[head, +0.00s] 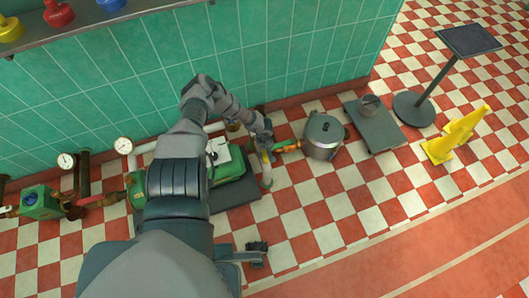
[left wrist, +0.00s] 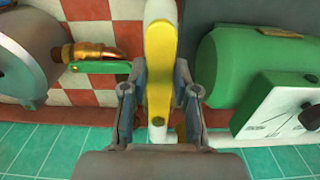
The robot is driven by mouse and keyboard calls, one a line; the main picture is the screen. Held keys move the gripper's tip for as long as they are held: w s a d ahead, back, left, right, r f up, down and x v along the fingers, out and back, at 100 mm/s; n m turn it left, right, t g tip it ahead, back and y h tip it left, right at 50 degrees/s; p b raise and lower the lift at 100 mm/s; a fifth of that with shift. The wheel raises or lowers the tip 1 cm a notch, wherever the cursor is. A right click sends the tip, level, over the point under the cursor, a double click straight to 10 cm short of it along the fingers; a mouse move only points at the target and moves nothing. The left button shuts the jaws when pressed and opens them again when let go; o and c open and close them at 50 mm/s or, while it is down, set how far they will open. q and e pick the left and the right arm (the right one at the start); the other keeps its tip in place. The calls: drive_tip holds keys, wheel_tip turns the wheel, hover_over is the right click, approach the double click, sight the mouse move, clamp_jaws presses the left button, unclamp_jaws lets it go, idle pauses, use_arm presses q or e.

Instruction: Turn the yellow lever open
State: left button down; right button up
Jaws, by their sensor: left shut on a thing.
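The yellow lever (left wrist: 158,65) runs upright through the middle of the left wrist view, with its near end between my fingers. My left gripper (left wrist: 158,105) is shut on the lever, one finger on each side. In the head view my left gripper (head: 264,142) is small and partly hides the lever (head: 267,158), beside the green machine. A dark, gripper-like end (head: 257,250) low in the head view looks like my right gripper. It is too small to tell whether its jaws are open.
A steel kettle (head: 323,136) stands right of the lever, joined by a copper and green fitting (left wrist: 95,67). The green tank (left wrist: 250,68) is close on the other side. Gauges and pipes line the wall.

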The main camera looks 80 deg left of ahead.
sight(264, 153)
use_arm(q)
drive_tip(key=c, duration=1)
unclamp_jaws()
drive_tip(key=shift+s+a, duration=0.1)
drive_tip(key=shift+a, duration=0.15)
drive_tip(key=shift+o, duration=0.6)
drive_tip(key=shift+d, duration=0.1)
drive_tip(key=shift+r, duration=0.35)
wheel_tip(264, 153, up, 11)
